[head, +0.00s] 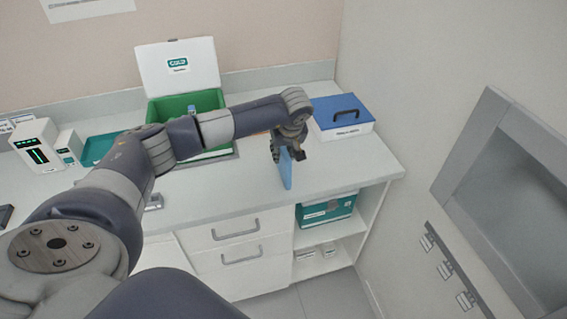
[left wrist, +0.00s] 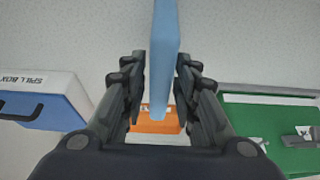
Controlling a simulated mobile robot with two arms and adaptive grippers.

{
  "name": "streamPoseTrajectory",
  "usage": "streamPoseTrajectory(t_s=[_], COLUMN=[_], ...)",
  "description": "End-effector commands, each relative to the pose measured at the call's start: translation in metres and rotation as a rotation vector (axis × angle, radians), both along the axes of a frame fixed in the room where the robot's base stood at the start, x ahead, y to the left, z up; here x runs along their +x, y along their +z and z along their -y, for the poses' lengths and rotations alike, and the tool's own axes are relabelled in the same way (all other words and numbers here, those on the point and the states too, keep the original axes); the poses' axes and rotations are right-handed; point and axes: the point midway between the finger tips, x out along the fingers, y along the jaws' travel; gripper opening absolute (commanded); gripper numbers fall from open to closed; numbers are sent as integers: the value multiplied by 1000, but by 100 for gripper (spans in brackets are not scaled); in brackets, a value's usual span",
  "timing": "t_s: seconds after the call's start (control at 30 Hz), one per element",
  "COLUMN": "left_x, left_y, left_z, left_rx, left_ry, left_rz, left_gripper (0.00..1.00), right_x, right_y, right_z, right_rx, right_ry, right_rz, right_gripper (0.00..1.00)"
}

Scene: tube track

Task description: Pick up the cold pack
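The cold pack, a flat light-blue slab (head: 286,169), hangs upright below my left gripper (head: 287,150) near the front of the counter. In the left wrist view the cold pack (left wrist: 162,60) runs between the two fingers of my left gripper (left wrist: 162,85), which press on it from both sides. The gap between its lower edge and the counter is hard to judge. My right gripper is not in view.
A green cooler with a raised white lid (head: 180,66) stands behind my left arm. A blue-lidded spill box (head: 342,112) is at the back right. An orange item (left wrist: 154,127) shows beyond the pack. The counter's right front (head: 345,172) is clear.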

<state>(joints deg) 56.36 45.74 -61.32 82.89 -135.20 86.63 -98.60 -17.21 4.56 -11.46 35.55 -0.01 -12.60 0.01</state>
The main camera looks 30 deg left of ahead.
Motion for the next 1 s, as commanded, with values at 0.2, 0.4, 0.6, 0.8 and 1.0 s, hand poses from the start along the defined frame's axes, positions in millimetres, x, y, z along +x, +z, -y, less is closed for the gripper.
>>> streamPoseTrajectory(t_s=[0.2, 0.4, 0.6, 0.8, 1.0], left_x=[0, 0, 0, 2, -20], left_y=[0, 1, 6, 24, 39], left_z=[0, 0, 0, -1, 17], left_rx=[0, 1, 0, 1, 1], left_ry=[0, 0, 0, -1, -7], left_rz=[0, 1, 0, 8, 2], left_gripper=[0, 0, 0, 0, 0], right_x=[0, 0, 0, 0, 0], right_y=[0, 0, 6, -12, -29], right_z=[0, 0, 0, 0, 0], right_rx=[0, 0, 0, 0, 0], right_ry=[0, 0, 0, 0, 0], right_rz=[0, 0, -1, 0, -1], right_gripper=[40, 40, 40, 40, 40])
